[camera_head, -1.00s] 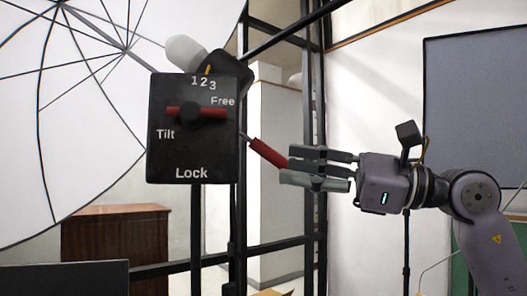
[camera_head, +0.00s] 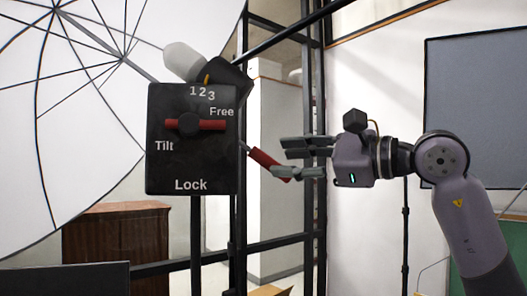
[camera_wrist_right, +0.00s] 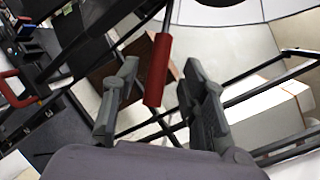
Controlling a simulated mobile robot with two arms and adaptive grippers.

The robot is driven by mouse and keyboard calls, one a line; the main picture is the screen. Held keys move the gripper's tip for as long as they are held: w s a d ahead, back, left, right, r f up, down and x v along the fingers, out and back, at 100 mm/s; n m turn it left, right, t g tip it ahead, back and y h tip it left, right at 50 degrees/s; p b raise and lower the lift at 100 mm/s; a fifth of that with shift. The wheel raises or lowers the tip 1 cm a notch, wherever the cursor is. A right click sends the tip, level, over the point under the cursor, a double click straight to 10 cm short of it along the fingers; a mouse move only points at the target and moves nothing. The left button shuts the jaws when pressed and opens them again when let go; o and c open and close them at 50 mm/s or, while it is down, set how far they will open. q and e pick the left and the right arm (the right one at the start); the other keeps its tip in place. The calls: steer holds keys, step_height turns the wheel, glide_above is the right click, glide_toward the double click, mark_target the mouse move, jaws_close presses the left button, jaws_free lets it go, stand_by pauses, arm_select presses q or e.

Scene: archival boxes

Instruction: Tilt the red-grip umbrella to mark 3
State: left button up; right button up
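The white umbrella (camera_head: 90,130) fills the upper left of the head view, its shaft running to a dark tilt head (camera_head: 229,78). A black panel (camera_head: 192,160) carries marks 1, 2, 3 at its top, and Free, Tilt and Lock. A small orange pointer (camera_head: 207,78) sits just above 2 and 3; I cannot tell exactly which it meets. A red lever (camera_head: 212,125) lies level on the panel. The red grip (camera_head: 264,157) slants down right from behind the panel. My right gripper (camera_head: 285,158) is open at its lower end; the grip (camera_wrist_right: 157,70) shows between the fingers, with gaps. My left gripper is out of view.
Black metal frame bars (camera_head: 311,200) stand behind the grip. A brown cabinet (camera_head: 115,240) is at lower left, a grey board (camera_head: 480,110) on the right. A white box (camera_wrist_right: 270,115) shows in the right wrist view.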

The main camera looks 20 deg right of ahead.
mark_target(271, 160)
steer(key=p+x, duration=0.1)
steer(key=x, duration=0.5)
steer(key=shift+c, duration=0.2)
jaws_close()
stand_by(0.6)
